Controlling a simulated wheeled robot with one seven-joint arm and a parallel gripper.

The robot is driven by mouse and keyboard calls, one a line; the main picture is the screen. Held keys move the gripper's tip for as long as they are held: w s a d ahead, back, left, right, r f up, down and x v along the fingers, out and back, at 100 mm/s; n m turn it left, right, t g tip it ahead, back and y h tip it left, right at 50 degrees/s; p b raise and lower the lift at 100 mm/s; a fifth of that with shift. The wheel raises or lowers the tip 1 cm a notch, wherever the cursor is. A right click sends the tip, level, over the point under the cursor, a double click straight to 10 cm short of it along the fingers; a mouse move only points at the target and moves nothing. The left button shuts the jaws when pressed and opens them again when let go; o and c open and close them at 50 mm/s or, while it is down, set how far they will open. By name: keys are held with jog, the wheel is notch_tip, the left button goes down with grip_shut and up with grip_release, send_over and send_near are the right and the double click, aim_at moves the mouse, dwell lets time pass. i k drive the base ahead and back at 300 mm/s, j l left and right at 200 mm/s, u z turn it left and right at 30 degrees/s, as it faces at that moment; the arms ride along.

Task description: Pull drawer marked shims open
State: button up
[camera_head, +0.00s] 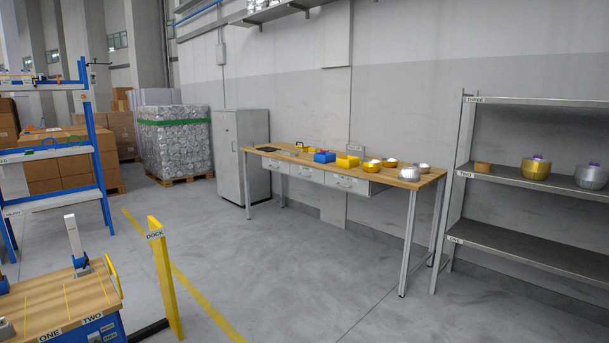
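A workbench (330,165) with a wooden top and grey metal legs stands against the wall, at a distance. Under its top are three pale drawers side by side: a left drawer (275,165), a middle drawer (307,173) and a right drawer (345,182). All three look shut. Each seems to have a small label or handle on its front, too small to read, so I cannot tell which is marked shims. My gripper is not in view.
A wood-topped blue cart (60,303) and a yellow post (166,275) marked DOCK stand at near left. A grey shelf rack (530,180) stands right, a grey cabinet (241,150) left of the bench. Bowls and bins sit on the bench. The floor before it is clear.

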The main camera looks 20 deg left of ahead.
aim_at(317, 174)
jog(key=i+j+u, duration=0.45)
jog(key=i+u, duration=0.15)
jog(key=i, duration=0.15)
jog(key=i+u, duration=0.45)
jog(key=i, duration=1.5)
jog(key=i+z, duration=0.1)
jog(key=i, duration=0.6)
jog(key=i+j, duration=0.15)
jog(key=i, duration=0.55)
jog(key=i+j+z, duration=0.15)
jog(key=i, duration=0.55)
jog(key=i+j+z, duration=0.15)
jog(key=i+z, duration=0.15)
jog(key=i, duration=0.2)
jog(key=i+j+z, duration=0.25)
jog(key=i, duration=0.2)
jog(key=i+j+z, duration=0.3)
jog(key=i+j, duration=0.05)
jog(key=i, duration=0.1)
